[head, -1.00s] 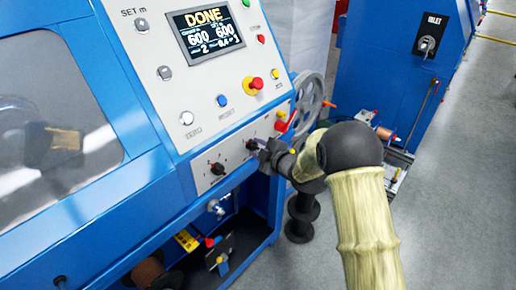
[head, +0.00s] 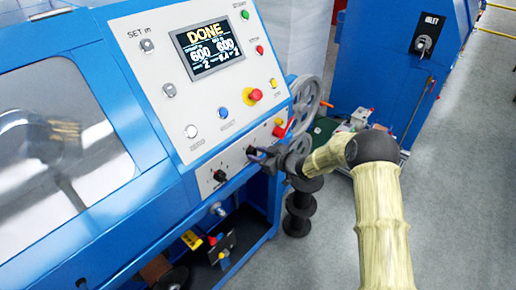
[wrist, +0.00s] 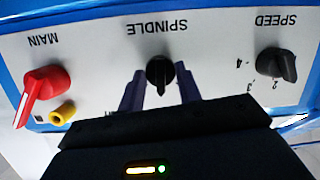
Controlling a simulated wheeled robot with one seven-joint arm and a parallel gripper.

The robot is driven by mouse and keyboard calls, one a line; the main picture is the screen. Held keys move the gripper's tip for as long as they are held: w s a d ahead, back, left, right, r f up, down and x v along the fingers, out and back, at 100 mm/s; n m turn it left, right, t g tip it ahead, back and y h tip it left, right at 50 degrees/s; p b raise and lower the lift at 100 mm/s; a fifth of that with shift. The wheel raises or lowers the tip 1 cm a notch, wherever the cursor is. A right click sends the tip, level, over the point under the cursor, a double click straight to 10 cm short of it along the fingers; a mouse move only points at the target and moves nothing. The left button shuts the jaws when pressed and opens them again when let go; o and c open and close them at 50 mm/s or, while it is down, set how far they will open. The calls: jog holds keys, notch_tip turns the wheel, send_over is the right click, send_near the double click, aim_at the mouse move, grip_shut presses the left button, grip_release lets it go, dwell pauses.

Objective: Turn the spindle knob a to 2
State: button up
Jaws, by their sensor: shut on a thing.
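The spindle knob (wrist: 160,70) is black and sits under the upside-down SPINDLE label in the wrist view. Its pointer ridge points down in that picture, towards my gripper. My gripper (wrist: 160,88) has one purple-grey finger on each side of the knob and is shut on it. In the head view my gripper (head: 262,158) is at the lower control panel (head: 205,178), and it largely hides the spindle knob there. The spindle's scale marks are mostly hidden by the fingers.
The black speed knob (wrist: 276,65) with its numbers is to the right in the wrist view. The red main knob (wrist: 42,90) and a yellow socket (wrist: 62,112) are to the left. The screen (head: 208,48) reads DONE. A grey handwheel (head: 304,100) stands beyond the panel.

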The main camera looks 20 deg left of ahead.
jog(key=shift+w+d+f+m+g+y+p, duration=0.1)
jog(key=shift+m+g+y+p, duration=0.45)
jog(key=shift+m, duration=1)
jog(key=shift+w+d+f+m+g+y+p, duration=0.1)
jog(key=shift+m+g+y+p, duration=0.45)
jog(key=shift+m, duration=1)
jog(key=o, duration=1)
jog(key=b+v, duration=0.3)
jog(key=v, duration=1.4)
jog(key=shift+d+r, duration=0.15)
jog(key=shift+r, duration=0.2)
